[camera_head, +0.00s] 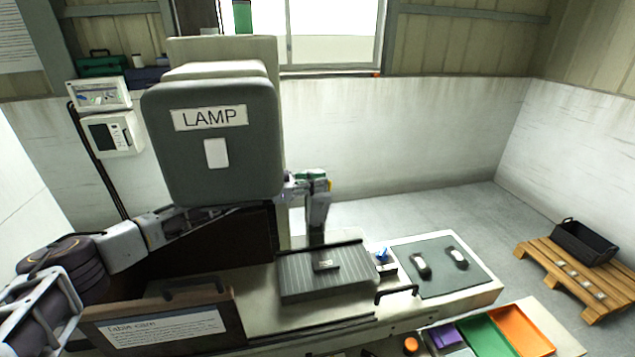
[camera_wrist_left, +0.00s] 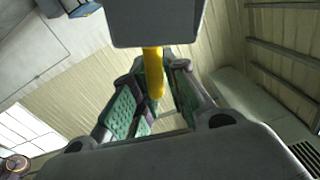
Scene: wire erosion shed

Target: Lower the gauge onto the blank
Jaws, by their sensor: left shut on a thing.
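My left arm comes in from the left and passes behind the large grey lamp head. My left gripper (camera_head: 312,180) shows just right of the lamp, partly hidden. In the left wrist view the green-padded fingers (camera_wrist_left: 155,105) are shut on the yellow stem of what looks like the gauge (camera_wrist_left: 154,75), with a grey body at the top. In the head view its grey body (camera_head: 318,209) appears to hang below the gripper, above the ribbed dark grey block (camera_head: 303,279). Contact with the gauge cannot be seen.
The lamp (camera_head: 212,150) blocks much of the left side. A grey mat (camera_head: 438,280) with two small items lies right of the block, past a small blue-topped item (camera_head: 383,257). Colored trays (camera_head: 490,335) are in front. A pallet (camera_head: 570,280) holds a black crate.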

